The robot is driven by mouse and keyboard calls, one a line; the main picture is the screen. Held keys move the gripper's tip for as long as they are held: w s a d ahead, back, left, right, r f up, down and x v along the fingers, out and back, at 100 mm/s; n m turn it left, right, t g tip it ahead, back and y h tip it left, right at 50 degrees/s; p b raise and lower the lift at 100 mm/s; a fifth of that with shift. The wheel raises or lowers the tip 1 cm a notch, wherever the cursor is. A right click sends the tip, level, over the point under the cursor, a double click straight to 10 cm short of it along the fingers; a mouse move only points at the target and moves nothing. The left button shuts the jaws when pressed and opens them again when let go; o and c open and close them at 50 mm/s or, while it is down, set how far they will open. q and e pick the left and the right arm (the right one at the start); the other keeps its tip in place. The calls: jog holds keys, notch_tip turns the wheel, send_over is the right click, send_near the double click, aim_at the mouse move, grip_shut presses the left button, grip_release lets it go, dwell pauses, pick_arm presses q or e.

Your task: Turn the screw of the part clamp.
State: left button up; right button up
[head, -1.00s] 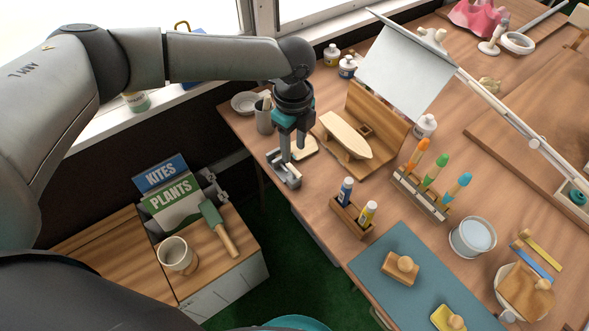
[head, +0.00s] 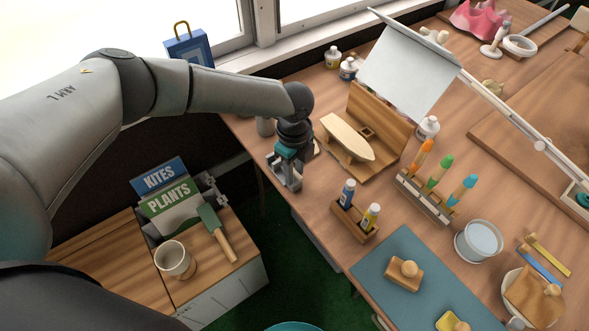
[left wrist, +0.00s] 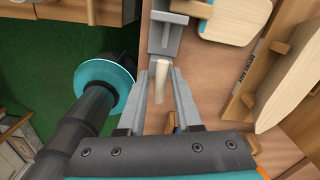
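The part clamp (left wrist: 165,38) is a grey metal piece at the left edge of the workbench, seen at the top of the left wrist view. A pale, peg-like piece (left wrist: 160,82), apparently its screw handle, points toward my left gripper. My left gripper (left wrist: 162,98) is open, with one finger on each side of the peg and visible gaps. In the head view my left gripper (head: 286,184) is low at the bench edge and covers most of the clamp. I cannot tell how deep the peg sits between the fingers. My right gripper is not in view.
A wooden stand with a pale oval board (head: 348,138) is close to the right of my left gripper. A glue bottle rack (head: 353,222) and a blue mat (head: 372,272) lie nearer.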

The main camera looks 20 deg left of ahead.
pick_arm(q)
grip_shut()
dwell(0.4)
